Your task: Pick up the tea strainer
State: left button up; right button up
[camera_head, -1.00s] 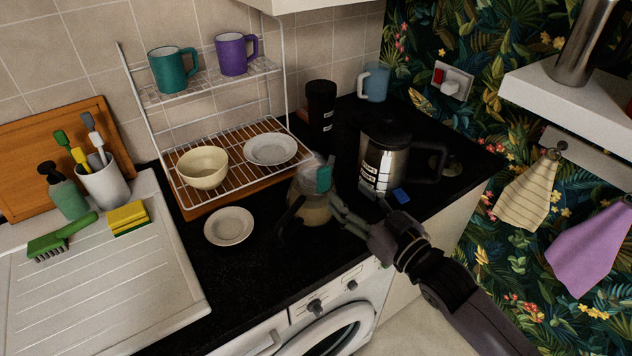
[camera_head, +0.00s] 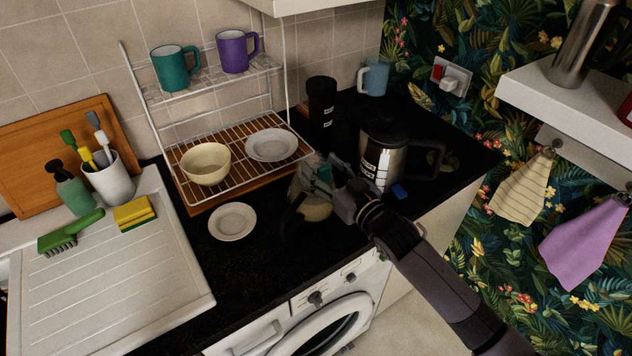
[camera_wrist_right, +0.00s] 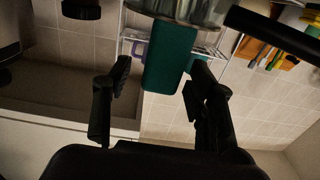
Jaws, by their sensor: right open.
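A clear glass vessel with a teal tab (camera_head: 324,173) and a dark handle stands near the front edge of the black counter. I take the upper glass part with the teal tab for the tea strainer; its exact outline is hard to tell. My right gripper (camera_head: 331,168) reaches it from the right and partly hides it. In the right wrist view the teal tab (camera_wrist_right: 171,58) lies between the two open fingers of the right gripper (camera_wrist_right: 158,78), with visible gaps beside it. The left gripper is not in view.
A saucer (camera_head: 232,222) lies left of the glass vessel. A dish rack (camera_head: 215,190) with a bowl (camera_head: 206,164) stands behind it.

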jog(key=shift+c, duration=0.4)
grip_shut()
